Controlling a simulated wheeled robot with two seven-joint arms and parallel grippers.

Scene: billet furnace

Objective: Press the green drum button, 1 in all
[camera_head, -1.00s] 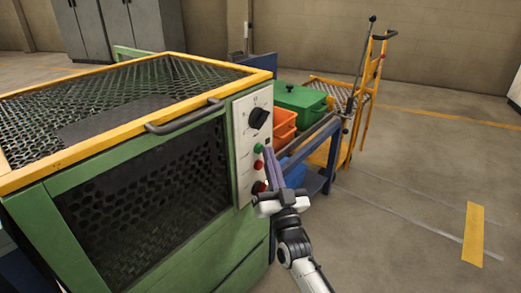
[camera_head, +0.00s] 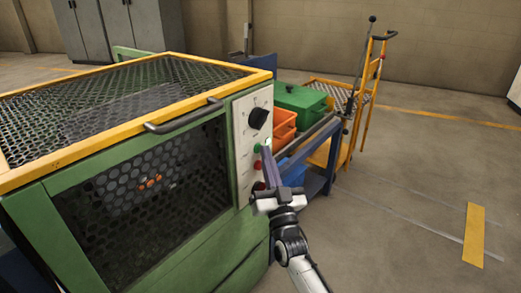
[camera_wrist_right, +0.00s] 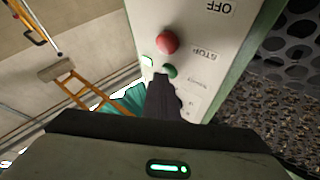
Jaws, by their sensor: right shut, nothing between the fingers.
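The green button (camera_head: 258,148) is on the pale control panel (camera_head: 243,140) at the right corner of the green, yellow-topped mesh cabinet. It also shows in the right wrist view (camera_wrist_right: 171,71), partly covered by my fingers. My right gripper (camera_head: 265,150) is shut and empty, its fingertips right at the green button. I cannot tell whether they touch it or whether it is pushed in. A red button (camera_head: 257,165) is just below the green one and shows in the wrist view (camera_wrist_right: 167,42). My left gripper is not in view.
A black rotary knob (camera_head: 258,118) is above the buttons, and another red button (camera_head: 258,187) is low on the panel. Orange bins (camera_head: 284,124) and a green box (camera_head: 300,102) stand on a blue-framed bench behind. The floor at right is mostly clear.

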